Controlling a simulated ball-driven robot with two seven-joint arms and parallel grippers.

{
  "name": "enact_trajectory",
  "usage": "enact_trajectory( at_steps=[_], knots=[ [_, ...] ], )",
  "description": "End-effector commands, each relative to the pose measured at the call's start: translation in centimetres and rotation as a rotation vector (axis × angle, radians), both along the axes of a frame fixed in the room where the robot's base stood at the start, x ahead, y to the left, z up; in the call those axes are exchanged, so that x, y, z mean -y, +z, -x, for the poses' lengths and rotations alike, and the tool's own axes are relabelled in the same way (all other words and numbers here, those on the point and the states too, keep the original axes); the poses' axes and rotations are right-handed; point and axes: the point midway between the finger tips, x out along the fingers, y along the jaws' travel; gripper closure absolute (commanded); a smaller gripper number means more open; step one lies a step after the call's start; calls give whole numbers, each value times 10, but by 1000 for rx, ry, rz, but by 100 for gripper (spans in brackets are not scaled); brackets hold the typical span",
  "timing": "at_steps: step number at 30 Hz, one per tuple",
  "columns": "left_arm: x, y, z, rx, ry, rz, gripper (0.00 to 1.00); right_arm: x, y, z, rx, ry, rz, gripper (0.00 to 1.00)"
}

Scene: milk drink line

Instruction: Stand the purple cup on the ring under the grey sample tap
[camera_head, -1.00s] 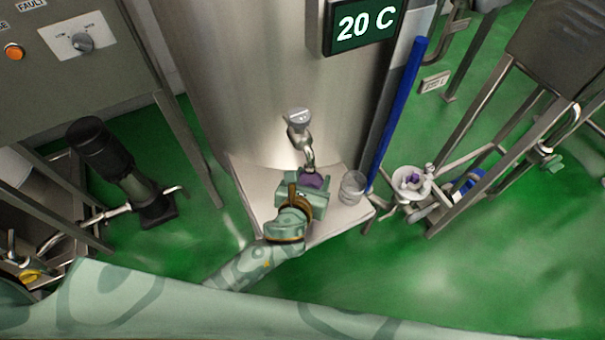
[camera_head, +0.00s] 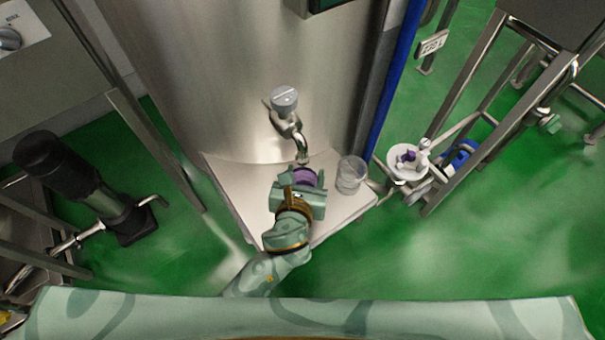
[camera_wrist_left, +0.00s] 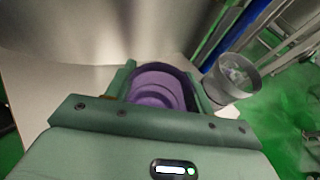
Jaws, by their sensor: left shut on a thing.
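My left gripper (camera_head: 298,190) is shut on the purple cup (camera_head: 304,175) over the pale shelf at the steel tank's foot. In the left wrist view the purple cup (camera_wrist_left: 160,88) sits between the two green fingers (camera_wrist_left: 160,85), its open mouth and inside showing. The grey sample tap (camera_head: 286,104) sticks out from the tank, and its spout ends just behind the cup in the head view. The ring is not visible; the gripper and cup may hide it. I cannot tell whether the cup touches the shelf. My right gripper is not in view.
A clear beaker (camera_head: 351,174) stands on the shelf (camera_head: 245,192) to the right of the cup; it also shows in the left wrist view (camera_wrist_left: 232,78). A blue pipe (camera_head: 398,80) rises at the tank's right. A black pump (camera_head: 85,185) stands at left. Green floor is open at lower right.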

Motion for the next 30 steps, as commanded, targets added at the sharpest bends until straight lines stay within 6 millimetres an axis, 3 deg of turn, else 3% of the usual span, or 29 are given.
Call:
enact_trajectory(
  at_steps=[2, 3, 5, 16, 30],
  knots=[
    [0, -3, 0, -1, 0, 0, 69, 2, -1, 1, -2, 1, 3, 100],
    [0, -3, 0, -1, 0, 0, 39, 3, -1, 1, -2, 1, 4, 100],
    [0, -3, 0, 0, 0, 0, 25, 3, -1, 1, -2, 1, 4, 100],
    [-1, 3, 4, -1, -1, -2, 25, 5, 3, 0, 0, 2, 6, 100],
    [-15, 41, 94, 0, -1, -2, 25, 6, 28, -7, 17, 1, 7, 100]
  ],
)
